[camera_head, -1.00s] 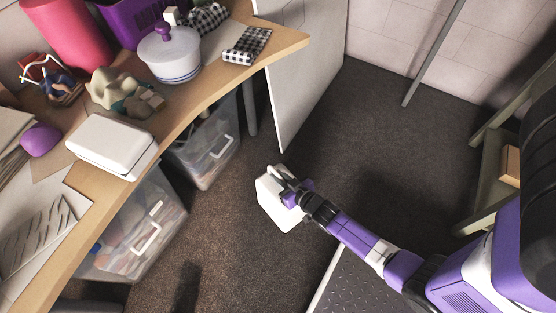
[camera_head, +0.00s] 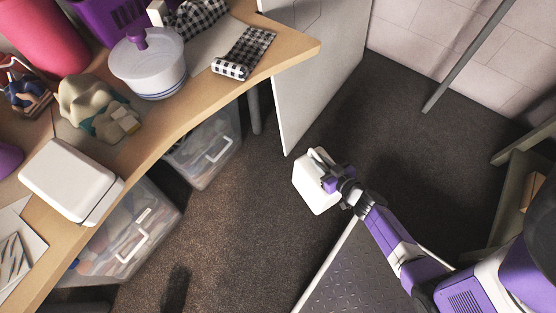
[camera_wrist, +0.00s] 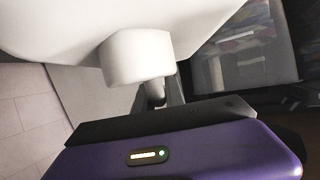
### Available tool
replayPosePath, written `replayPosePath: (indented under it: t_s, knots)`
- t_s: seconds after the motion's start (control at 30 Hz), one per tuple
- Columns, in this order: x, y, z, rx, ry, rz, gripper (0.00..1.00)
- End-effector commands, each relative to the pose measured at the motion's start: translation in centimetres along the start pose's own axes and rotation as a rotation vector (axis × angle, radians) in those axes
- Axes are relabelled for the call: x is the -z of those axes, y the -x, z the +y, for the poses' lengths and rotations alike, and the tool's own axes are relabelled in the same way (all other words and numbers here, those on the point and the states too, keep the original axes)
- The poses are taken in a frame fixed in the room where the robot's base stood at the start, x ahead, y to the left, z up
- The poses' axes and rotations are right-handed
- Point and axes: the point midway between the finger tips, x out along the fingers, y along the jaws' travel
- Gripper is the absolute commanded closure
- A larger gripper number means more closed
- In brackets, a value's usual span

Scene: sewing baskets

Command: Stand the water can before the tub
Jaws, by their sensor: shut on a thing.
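The white water can (camera_head: 313,190) hangs from my gripper (camera_head: 335,178), which is shut on its handle. The can is over the dark floor, below the panel's lower corner. In the wrist view, the can's white body (camera_wrist: 120,20) fills the top, above my purple gripper housing. The finger contact is partly hidden. Two clear lidded storage tubs stand under the desk: a nearer one (camera_head: 125,235) and a farther one (camera_head: 205,150), both left of the can. I cannot tell which tub is meant.
The curved wooden desk (camera_head: 265,70) holds a lidded white pot (camera_head: 150,68), a white box (camera_head: 70,180) and a checked cloth (camera_head: 243,52). A white panel (camera_head: 318,75) stands behind the can. Dark floor between can and tubs is clear. A wooden frame is at right.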

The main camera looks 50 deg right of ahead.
Motion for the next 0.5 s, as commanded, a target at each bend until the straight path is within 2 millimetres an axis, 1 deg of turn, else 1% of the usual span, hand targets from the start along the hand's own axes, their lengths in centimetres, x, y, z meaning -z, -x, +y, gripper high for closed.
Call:
replayPosePath:
  t_s: [0.03,0.23,0.5]
  knots:
    - [0.37,-0.07,-0.14,0.004,0.001,0.008,1.00]
    - [0.45,-0.09,-0.91,0.010,0.003,0.007,1.00]
    - [0.62,-0.28,-1.11,-0.003,-0.001,0.008,1.00]
